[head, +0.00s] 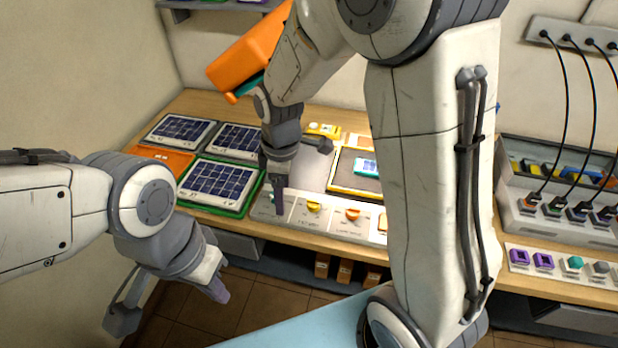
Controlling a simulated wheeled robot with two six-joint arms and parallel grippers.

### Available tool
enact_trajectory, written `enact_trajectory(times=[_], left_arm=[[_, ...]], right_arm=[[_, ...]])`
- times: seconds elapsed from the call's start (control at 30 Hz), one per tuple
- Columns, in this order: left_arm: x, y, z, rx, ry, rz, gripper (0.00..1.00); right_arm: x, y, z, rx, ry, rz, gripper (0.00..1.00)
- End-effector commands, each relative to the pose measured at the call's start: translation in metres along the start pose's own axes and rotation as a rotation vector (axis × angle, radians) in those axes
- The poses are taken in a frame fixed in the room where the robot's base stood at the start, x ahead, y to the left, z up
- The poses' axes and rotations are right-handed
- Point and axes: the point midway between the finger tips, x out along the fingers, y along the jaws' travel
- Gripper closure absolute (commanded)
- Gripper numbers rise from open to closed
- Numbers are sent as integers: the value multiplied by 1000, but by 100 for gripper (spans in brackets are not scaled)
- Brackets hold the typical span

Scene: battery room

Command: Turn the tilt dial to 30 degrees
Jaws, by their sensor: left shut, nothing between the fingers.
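A pale control panel (333,225) runs along the front edge of the workbench. It carries a yellow dial (314,206) and an orange dial (353,214); their labels are too small to read, so I cannot tell which is the tilt dial. My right gripper (279,208) points down at the panel's left end, left of the yellow dial. It partly hides a small teal control there; I cannot tell whether it touches it. My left gripper (218,291) is shut and empty, low in front of the bench, away from the panel.
Solar panels (218,185) in frames lie on the bench's left. A yellow-edged tray (352,190) lies behind the dials. An orange object (248,52) hangs behind my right arm, which hides the bench's middle. Black cables (562,110) hang at right above a grey box (560,230).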

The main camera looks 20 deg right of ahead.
Motion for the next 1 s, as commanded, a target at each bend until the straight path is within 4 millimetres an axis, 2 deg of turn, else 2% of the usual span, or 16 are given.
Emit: enact_trajectory(times=[0.03, 0.1, 0.3, 0.4, 0.67, 1.0], left_arm=[[-15, 1, -1, 0, 0, 0, 100], [-22, 2, -1, 0, 0, 0, 100], [-27, 2, -2, 1, 0, 0, 100], [-30, 2, -2, 1, -1, 0, 100], [-38, 3, -2, 2, 0, 0, 100], [-60, 4, -3, 5, 0, 0, 100]], right_arm=[[6, 31, 13, -49, -13, -4, 19], [21, 63, 28, -139, -20, 0, 19], [63, 111, 47, -450, -34, -26, 19], [77, 124, 55, -550, -36, -35, 19], [102, 131, 60, -623, -37, -43, 19], [162, 128, 63, -620, -36, -45, 19]])
